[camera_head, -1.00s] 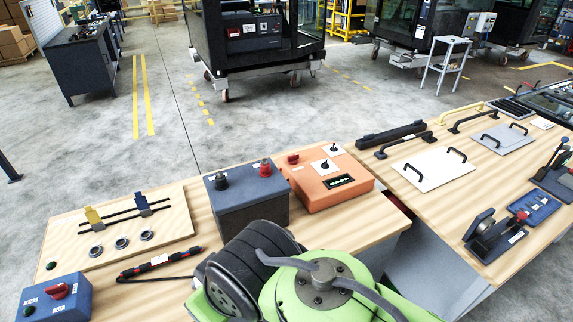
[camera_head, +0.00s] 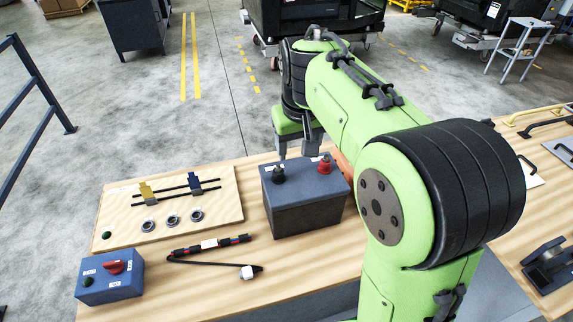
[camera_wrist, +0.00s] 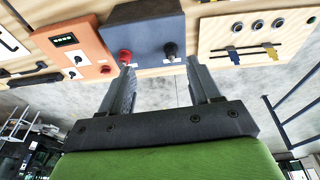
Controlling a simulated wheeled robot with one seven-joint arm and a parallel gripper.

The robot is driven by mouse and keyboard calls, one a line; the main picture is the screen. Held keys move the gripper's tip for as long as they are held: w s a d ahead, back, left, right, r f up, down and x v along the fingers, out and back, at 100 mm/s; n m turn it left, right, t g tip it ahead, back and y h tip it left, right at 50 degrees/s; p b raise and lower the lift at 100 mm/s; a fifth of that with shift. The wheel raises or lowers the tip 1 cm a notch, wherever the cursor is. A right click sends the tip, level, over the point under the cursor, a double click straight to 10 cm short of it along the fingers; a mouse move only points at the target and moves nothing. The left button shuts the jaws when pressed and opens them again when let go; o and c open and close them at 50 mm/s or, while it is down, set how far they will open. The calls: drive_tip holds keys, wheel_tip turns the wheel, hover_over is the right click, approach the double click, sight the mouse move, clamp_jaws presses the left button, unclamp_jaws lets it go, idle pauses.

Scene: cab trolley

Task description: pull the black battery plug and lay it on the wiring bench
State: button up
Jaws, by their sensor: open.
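The black battery plug (camera_head: 278,175) stands upright on top of the dark blue-grey battery (camera_head: 306,212), left of a red plug (camera_head: 325,166). In the wrist view the black plug (camera_wrist: 170,50) is near the tip of the right-hand finger, and the red plug (camera_wrist: 125,58) is near the tip of the left-hand finger. My gripper (camera_head: 295,148) is open and empty, at the battery's far side; its fingers (camera_wrist: 156,70) are spread apart. I cannot tell whether either finger touches a plug. The wiring bench (camera_head: 230,275) is the wooden top under the battery.
A wooden board (camera_head: 225,208) with blue and yellow clips and several rings lies left of the battery. In front are a red-black cable (camera_head: 212,245) and a blue switch box (camera_head: 110,277). An orange box (camera_wrist: 62,45) stands beside the battery.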

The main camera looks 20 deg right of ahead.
drive_tip(key=w+f+g+p, duration=0.15)
drive_tip(key=w+f, duration=0.25)
drive_tip(key=w, duration=0.5)
drive_tip(key=g+p, duration=0.1)
drive_tip(key=p, duration=0.1)
hover_over(278, 166)
drive_tip(key=shift+y, duration=0.3)
wheel_tip(278, 166, down, 8)
drive_tip(key=shift+s+r, duration=0.1)
drive_tip(key=shift+f, duration=0.5)
wheel_tip(278, 166, down, 9)
drive_tip(key=b, duration=0.7)
drive_tip(key=shift+f, duration=0.1)
drive_tip(key=shift+p, duration=0.35)
